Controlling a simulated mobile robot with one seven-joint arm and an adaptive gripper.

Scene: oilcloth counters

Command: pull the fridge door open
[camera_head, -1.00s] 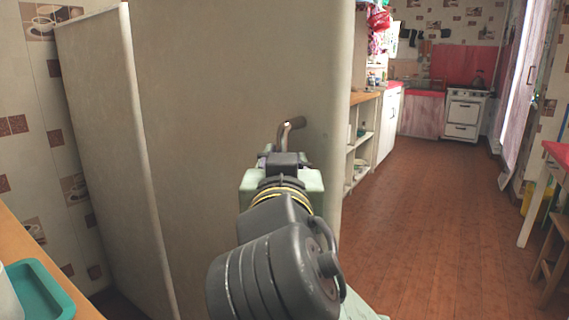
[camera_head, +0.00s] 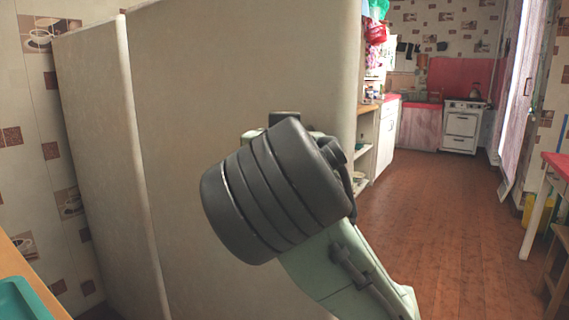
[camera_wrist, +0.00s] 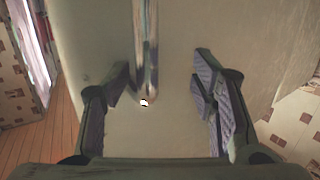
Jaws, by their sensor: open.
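The fridge (camera_head: 95,120) is a tall, worn off-white box at the left of the head view. Its wide door (camera_head: 235,65) faces me and looks closed against the body. The metal door handle (camera_wrist: 146,50) shows in the wrist view as an upright bar with a bright lower end. In the head view my arm hides the handle. My gripper (camera_wrist: 163,78) is open, with one finger on each side of the handle's line. The handle lies nearer the left finger, apart from both as far as I can tell. My wrist hides most of the gripper in the head view.
A wooden counter with a teal tray (camera_head: 25,300) is at the lower left. Shelves and a white cabinet (camera_head: 387,135) stand beyond the fridge. A white stove (camera_head: 462,125) is at the back. A red-topped table (camera_head: 556,163) is at right. The brown floor (camera_head: 450,220) between is clear.

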